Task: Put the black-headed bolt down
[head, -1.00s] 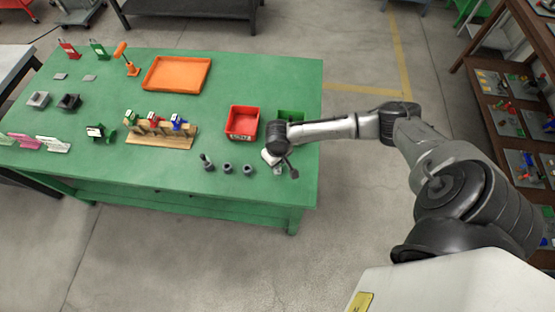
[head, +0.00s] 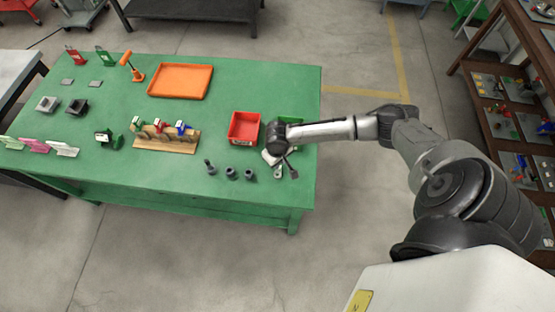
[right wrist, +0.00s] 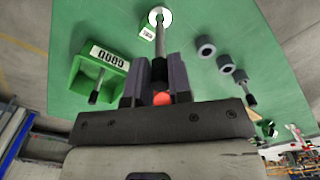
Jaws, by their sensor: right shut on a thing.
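My right gripper (right wrist: 157,82) is shut on a bolt (right wrist: 160,42), seen in the right wrist view. The bolt's black head sits between the fingers and its grey shank points away from the camera. An orange-red round spot (right wrist: 162,98) shows behind the head; I cannot tell what it belongs to. The shank's far end overlaps a pale ring (right wrist: 153,14) with a label beside it; I cannot tell whether they touch. In the head view the right gripper (head: 289,168) is over the green table's (head: 190,120) right front area. My left gripper is not in view.
A green bin (right wrist: 112,62) holds another black-ended bolt (right wrist: 93,97). Several dark grey collars (right wrist: 206,47) stand in a row, one with a bolt (head: 208,162) in it. A red bin (head: 244,127), an orange tray (head: 180,81) and a wooden rack (head: 165,143) stand farther left.

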